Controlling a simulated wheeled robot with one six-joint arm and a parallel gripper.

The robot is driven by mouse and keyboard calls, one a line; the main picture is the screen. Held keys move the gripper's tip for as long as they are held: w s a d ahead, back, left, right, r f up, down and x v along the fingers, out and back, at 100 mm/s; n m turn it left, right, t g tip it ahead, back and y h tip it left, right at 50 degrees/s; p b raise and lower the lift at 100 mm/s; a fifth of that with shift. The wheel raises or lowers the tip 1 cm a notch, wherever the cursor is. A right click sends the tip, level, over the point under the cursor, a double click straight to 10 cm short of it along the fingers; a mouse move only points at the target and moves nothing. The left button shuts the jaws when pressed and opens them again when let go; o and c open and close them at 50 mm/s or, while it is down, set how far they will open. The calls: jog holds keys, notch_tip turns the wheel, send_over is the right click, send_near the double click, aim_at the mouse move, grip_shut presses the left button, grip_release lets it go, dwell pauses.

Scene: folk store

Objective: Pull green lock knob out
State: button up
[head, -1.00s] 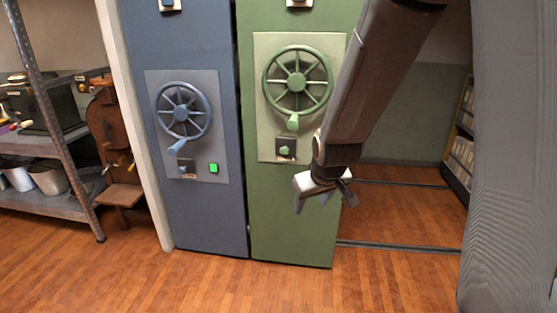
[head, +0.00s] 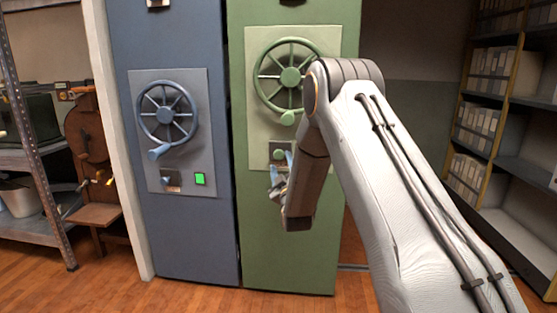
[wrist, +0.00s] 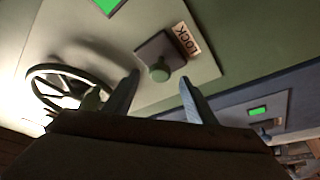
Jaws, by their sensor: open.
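The green lock knob (wrist: 159,73) sits on a small dark square base beside a LOCK label (wrist: 187,40) in the wrist view. In the head view the dark lock base (head: 278,150) shows on the pale green plate below the handwheel, and my fingers partly cover that area. My gripper (wrist: 158,88) is open, with one finger on each side of the knob in the wrist picture. I cannot tell whether either finger touches it. In the head view my gripper (head: 281,172) is in front of the green cabinet (head: 290,265), just below the lock.
The green handwheel (head: 290,76) with its handle is just above the lock. A blue cabinet (head: 190,240) with its own wheel, knob and lit green square (head: 200,179) stands to the left. Shelves with boxes (head: 483,120) stand at right. The floor in front is clear.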

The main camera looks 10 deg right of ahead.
aim_at(279, 157)
jog(key=shift+b+x, duration=0.4)
jog(key=shift+x, duration=2.7)
